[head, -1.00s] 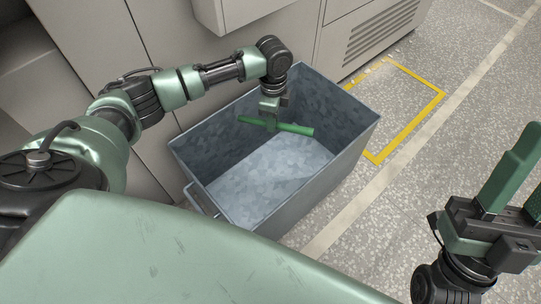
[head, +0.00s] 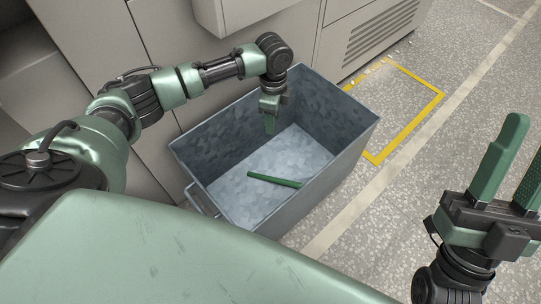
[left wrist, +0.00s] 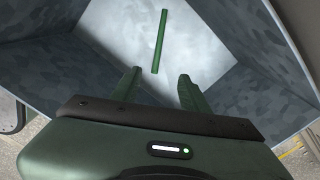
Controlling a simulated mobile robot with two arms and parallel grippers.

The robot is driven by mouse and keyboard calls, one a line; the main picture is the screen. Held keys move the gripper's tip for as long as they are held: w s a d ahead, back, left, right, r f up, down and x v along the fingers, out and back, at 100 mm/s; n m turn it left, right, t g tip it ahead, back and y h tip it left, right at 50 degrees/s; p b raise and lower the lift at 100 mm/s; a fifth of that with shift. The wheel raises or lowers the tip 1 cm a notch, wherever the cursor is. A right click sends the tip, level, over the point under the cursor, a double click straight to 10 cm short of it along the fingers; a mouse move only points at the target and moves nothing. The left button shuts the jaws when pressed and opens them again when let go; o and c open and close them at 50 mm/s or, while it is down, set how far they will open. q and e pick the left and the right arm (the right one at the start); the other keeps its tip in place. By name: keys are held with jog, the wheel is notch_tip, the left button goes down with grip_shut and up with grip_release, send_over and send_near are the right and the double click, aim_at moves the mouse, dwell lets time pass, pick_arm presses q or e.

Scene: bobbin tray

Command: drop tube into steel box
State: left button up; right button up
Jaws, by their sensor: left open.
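The green tube (head: 274,180) lies on the floor of the steel box (head: 345,150), inside its walls. The tube also shows in the left wrist view (left wrist: 160,40), beyond my fingertips. My left gripper (head: 270,122) points down into the box from above its back side. It is open and empty, with a gap between its two fingers (left wrist: 158,82) and the tube apart from them. My right gripper (head: 515,165) is at the right edge of the head view, fingers pointing up and apart, with nothing between them.
Grey cabinets (head: 90,60) stand right behind the box. A yellow floor marking (head: 410,123) lies to the right of the box on clear speckled floor. The box has a handle (head: 200,200) on its near left end.

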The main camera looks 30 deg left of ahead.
pick_arm(q)
notch_tip(320, 180, up, 6)
jog(key=p, duration=0.2)
jog(key=shift+r, duration=0.25)
pick_arm(e)
jog(key=w+f+g+h, duration=0.2)
jog(key=w+f+g, duration=0.4)
jog(key=f, duration=0.3)
jog(key=shift+w+a+g+h, duration=0.4)
jog(key=shift+w, duration=0.45)
jog(key=shift+f, duration=0.1)
